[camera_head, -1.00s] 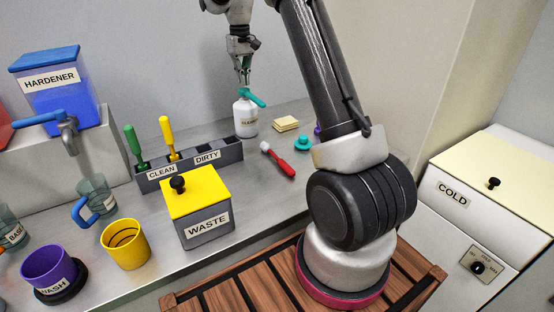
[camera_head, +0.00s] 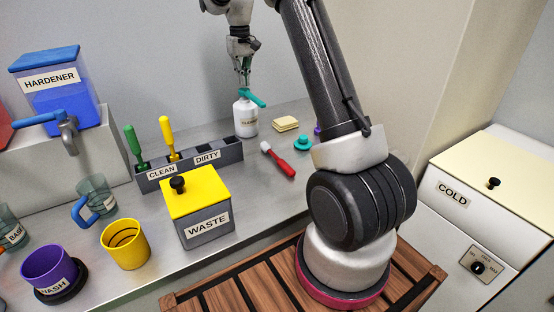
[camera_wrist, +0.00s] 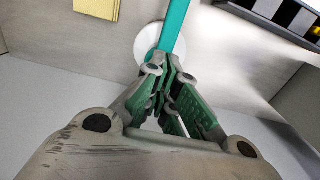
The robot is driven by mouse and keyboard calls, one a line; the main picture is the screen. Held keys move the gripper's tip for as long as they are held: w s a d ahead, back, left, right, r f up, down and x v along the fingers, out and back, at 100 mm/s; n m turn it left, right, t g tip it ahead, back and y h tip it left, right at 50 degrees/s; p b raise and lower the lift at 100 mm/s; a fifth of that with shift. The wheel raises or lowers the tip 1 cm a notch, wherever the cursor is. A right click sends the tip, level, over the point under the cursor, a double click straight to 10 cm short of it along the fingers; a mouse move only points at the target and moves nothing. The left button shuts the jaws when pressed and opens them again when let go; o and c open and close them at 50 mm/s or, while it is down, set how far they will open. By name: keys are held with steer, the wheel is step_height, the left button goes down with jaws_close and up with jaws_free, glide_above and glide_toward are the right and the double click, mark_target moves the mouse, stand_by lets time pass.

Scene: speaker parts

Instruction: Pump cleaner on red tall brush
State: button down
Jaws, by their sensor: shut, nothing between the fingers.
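The cleaner bottle (camera_head: 245,120) is white with a teal pump head (camera_head: 254,98) and stands upright at the back of the counter. My gripper (camera_head: 244,84) is shut and empty, pointing down directly over the pump head; it looks to be touching or very close to it. In the wrist view the shut fingers (camera_wrist: 168,85) are over the teal pump head (camera_wrist: 174,30), with the white bottle (camera_wrist: 146,42) beneath. The red brush (camera_head: 278,160), with a white head, lies flat on the counter right of the rack. The cleaner's label is partly unreadable.
A grey rack (camera_head: 190,166) marked CLEAN and DIRTY holds a green brush (camera_head: 133,143) and a yellow brush (camera_head: 167,135). Yellow sponges (camera_head: 285,124) and a teal piece (camera_head: 303,143) lie right of the bottle. A yellow-lidded WASTE box (camera_head: 207,222) stands in front.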

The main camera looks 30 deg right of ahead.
mark_target(244, 89)
steer(key=shift+f, duration=1.65)
steer(key=shift+r, duration=1.8)
steer(key=shift+r, duration=0.1)
steer(key=shift+r, duration=2.9)
